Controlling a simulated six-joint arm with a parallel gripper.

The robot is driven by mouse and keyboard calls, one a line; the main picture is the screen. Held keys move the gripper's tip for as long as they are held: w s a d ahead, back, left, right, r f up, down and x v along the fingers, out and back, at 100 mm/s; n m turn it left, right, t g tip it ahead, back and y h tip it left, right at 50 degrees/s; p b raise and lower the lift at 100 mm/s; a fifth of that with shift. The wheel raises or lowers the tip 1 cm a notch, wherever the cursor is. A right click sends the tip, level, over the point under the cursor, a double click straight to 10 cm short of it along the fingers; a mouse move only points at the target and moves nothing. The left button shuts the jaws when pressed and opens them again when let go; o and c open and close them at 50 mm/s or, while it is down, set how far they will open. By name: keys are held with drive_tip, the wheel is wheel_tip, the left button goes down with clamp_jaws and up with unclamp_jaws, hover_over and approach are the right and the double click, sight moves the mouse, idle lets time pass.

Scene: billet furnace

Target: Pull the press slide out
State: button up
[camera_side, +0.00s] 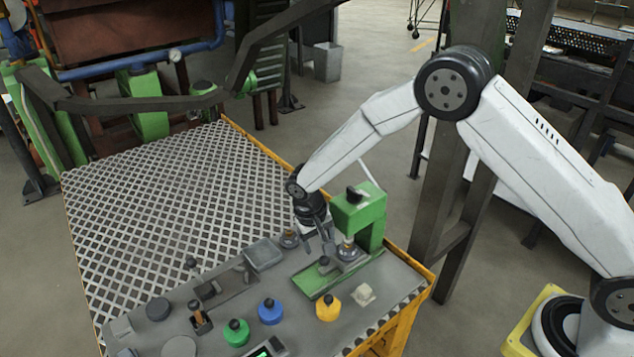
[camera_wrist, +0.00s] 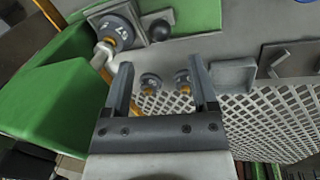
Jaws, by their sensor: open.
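The green press (camera_side: 360,212) stands at the right of the bench. Its low green base (camera_side: 312,280) reaches out to the front left. The press slide (camera_side: 350,266) is a grey block on that base under the press head, with a dark ball knob at its left. In the wrist view the ball knob (camera_wrist: 160,30) shows beyond my fingertips, beside a round grey part marked with digits (camera_wrist: 116,32). My gripper (camera_side: 320,240) is open and empty, just left of the press head and above the slide knob. Its two fingers (camera_wrist: 163,72) are apart and not touching the knob.
A grey tray (camera_side: 264,254) and a small knobbed part (camera_side: 289,239) lie left of my gripper. Green (camera_side: 236,333), blue (camera_side: 271,311) and yellow (camera_side: 328,308) knobbed pieces stand in front. The perforated bench top (camera_side: 180,210) is clear at the back left.

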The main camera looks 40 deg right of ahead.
sight(323, 257)
drive_tip(key=shift+s+d+f, duration=0.1)
drive_tip(key=shift+d+f, duration=0.15)
drive_tip(key=shift+f, duration=0.85)
drive_tip(key=shift+d+f, duration=0.2)
drive_tip(key=shift+f, duration=0.95)
drive_tip(key=shift+s+d+f, duration=0.1)
drive_tip(key=shift+d+f, duration=0.15)
drive_tip(key=shift+f, duration=0.85)
drive_tip(key=shift+c, duration=0.2)
clamp_jaws()
drive_tip(key=shift+w, duration=0.1)
